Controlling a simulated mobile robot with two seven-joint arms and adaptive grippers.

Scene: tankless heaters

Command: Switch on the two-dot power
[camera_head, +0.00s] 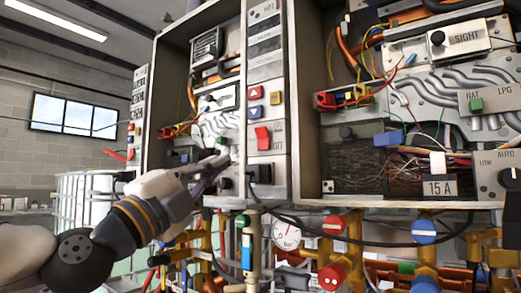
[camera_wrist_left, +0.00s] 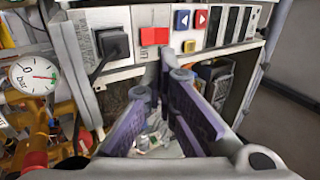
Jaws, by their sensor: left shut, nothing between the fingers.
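In the head view a red rocker switch (camera_head: 263,138) sits on the middle panel, above a black plug (camera_head: 262,173). In the left wrist view a red switch (camera_wrist_left: 154,36) sits between another view of a black plug (camera_wrist_left: 113,45) and blue and red arrow buttons. I cannot tell if both views show the same panel. No two-dot mark is readable. My left gripper (camera_head: 218,168) is shut and empty in front of the left heater box. In the left wrist view its fingertips (camera_wrist_left: 172,72) appear just below the red switch; contact is unclear. My right gripper is not in view.
Open heater boxes with wires, pipes and a 15 A label (camera_head: 439,188) fill the right. A pressure gauge (camera_head: 287,235), valves and brass pipes hang below. A black cable droops under the boxes. A white-framed tank (camera_head: 75,200) stands at the left.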

